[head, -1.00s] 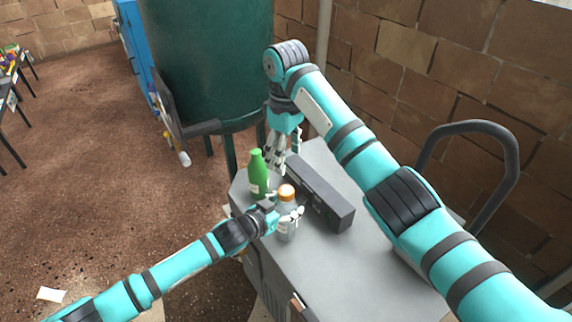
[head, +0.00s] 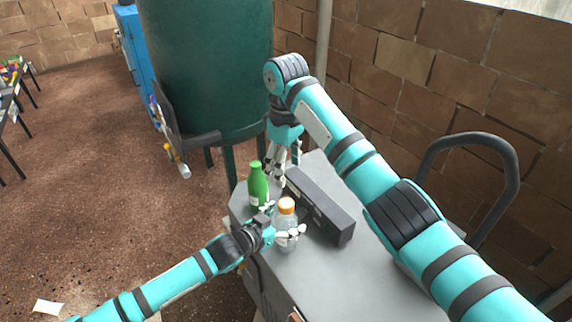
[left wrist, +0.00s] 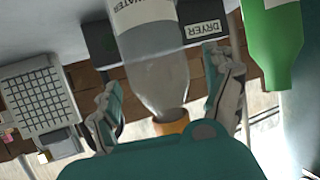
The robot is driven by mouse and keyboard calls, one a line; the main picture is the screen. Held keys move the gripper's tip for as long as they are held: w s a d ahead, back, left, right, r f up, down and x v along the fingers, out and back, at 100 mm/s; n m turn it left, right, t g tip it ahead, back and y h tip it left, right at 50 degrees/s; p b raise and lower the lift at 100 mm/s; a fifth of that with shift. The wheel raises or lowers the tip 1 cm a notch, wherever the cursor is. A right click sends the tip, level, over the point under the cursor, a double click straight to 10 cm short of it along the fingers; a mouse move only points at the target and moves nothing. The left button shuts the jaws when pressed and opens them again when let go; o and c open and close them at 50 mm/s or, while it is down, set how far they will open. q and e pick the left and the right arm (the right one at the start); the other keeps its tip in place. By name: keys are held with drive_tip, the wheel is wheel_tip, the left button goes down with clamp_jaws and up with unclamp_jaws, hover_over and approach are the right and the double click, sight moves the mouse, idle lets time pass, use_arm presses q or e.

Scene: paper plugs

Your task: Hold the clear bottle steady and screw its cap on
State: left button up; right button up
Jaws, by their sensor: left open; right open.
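The clear bottle (head: 287,240) stands upright on the grey bench top (head: 300,272), with an orange cap (head: 286,204) at its top. In the left wrist view it appears upside down, with a white "WATER" label (left wrist: 145,12) and the orange cap (left wrist: 172,124). My left gripper (head: 286,219) is open, its fingers on either side of the bottle; in the left wrist view gaps show between the fingers (left wrist: 163,84) and the bottle. My right gripper (head: 282,168) is open and empty, behind the clear bottle and above the far end of the bench.
A green bottle (head: 258,188) stands just left of and behind the clear one. A long dark box (head: 322,208), labelled "DRYER" in the left wrist view, lies right behind it. A green tank (head: 205,70) stands beyond. The bench's right front is clear.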

use_arm(q)
drive_tip(key=v, duration=1)
drive_tip(key=shift+s+a+r, duration=0.2)
drive_tip(key=shift+s+a, duration=0.05)
